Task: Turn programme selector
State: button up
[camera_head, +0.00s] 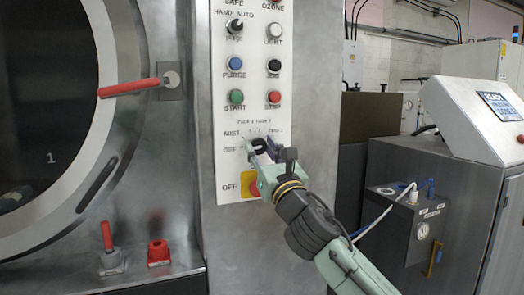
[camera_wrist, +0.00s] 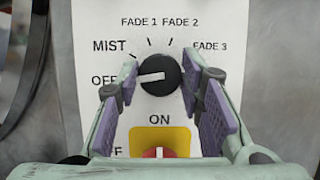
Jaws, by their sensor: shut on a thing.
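The programme selector (camera_wrist: 159,75) is a round black knob with a white pointer line on a white panel. Its pointer faces left, towards the OFF label (camera_wrist: 104,81). The labels MIST, FADE 1, FADE 2 and FADE 3 run around it. My gripper (camera_wrist: 163,72) is shut on the selector, with one purple-padded finger on its left and one on its right. In the head view my gripper (camera_head: 259,150) reaches the panel from the lower right, and its fingers hide most of the selector.
A red knob on a yellow plate (camera_head: 248,185), marked ON and OFF, sits just below my gripper. Several buttons and switches stand above, including red STOP (camera_head: 274,97). A red door handle (camera_head: 130,88) is at the left. Grey cabinets stand at the right.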

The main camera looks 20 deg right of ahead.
jog(key=c, duration=0.3)
